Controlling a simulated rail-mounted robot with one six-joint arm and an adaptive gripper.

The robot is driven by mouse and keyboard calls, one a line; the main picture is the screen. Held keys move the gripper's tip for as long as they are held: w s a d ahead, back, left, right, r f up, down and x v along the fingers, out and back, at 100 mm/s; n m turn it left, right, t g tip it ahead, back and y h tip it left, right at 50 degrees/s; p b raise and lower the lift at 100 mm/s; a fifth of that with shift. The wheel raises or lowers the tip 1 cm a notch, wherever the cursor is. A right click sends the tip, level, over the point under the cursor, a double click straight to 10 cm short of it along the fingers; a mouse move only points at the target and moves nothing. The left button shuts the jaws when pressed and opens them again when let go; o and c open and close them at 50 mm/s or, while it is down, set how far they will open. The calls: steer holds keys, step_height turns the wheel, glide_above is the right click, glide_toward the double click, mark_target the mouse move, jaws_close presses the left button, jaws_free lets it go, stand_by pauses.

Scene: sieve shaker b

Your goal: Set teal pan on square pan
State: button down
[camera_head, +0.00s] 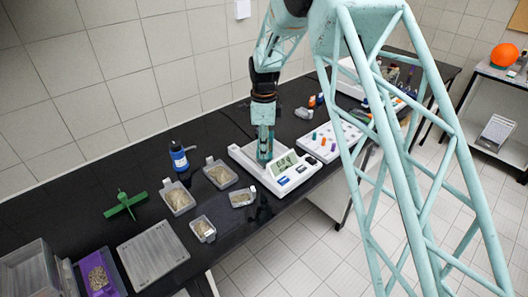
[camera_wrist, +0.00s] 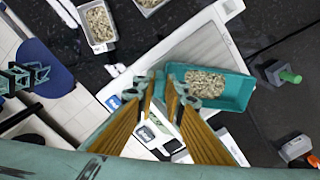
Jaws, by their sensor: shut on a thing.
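The teal pan (camera_wrist: 242,92) holds pale grains and shows clearly in the wrist view. My gripper (camera_wrist: 166,92) has its fingertips closed at the pan's left end. The pan lies over part of the pale square pan (camera_wrist: 185,45) of the white balance. I cannot tell whether the two touch. In the head view my gripper (camera_head: 264,155) points down over the balance (camera_head: 283,182), whose display is lit at its front. The teal pan is hard to make out there against my teal gripper.
Several clear trays of grains, such as one tray (camera_head: 178,198), stand left and front of the balance. A blue-capped bottle (camera_head: 180,157) and a green cross-shaped part (camera_head: 125,204) are farther left. A white rack (camera_head: 331,141) with coloured pieces stands close on the right.

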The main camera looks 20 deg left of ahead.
steer(key=shift+f, duration=0.25)
steer(key=shift+f, duration=0.2)
steer(key=c, duration=2.7)
jaws_free()
steer(key=shift+r, duration=0.15)
steer(key=shift+r, duration=6.05)
